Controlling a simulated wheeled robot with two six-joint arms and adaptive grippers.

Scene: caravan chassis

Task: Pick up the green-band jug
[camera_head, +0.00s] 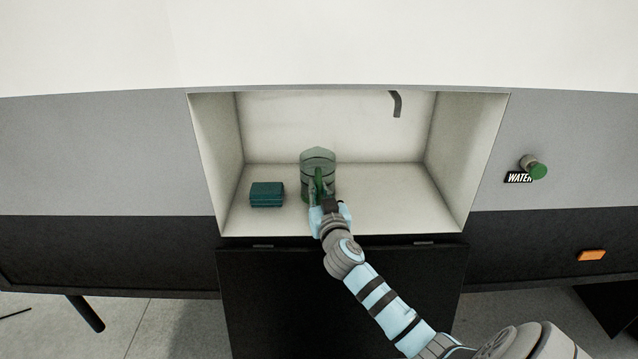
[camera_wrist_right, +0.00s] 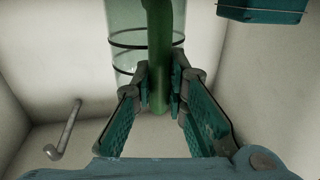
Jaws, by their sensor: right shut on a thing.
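The jug (camera_head: 318,160) is a translucent green, upright vessel standing in the open compartment, left of its middle. It has dark rings and a green handle facing me. In the right wrist view, the jug's body (camera_wrist_right: 125,45) is behind its handle (camera_wrist_right: 158,50). My right gripper (camera_head: 320,196) reaches into the compartment at the jug's front. It is shut on the handle, with a finger on each side, as the right wrist view (camera_wrist_right: 160,92) shows. I cannot tell whether the jug's base touches the floor. My left gripper is not in view.
A teal box (camera_head: 267,194) sits left of the jug on the compartment floor (camera_head: 400,205); it shows in the right wrist view (camera_wrist_right: 262,10). A grey spout (camera_head: 396,103) hangs at upper right. A green knob (camera_head: 537,171) is outside by a WATER label. The floor's right side is clear.

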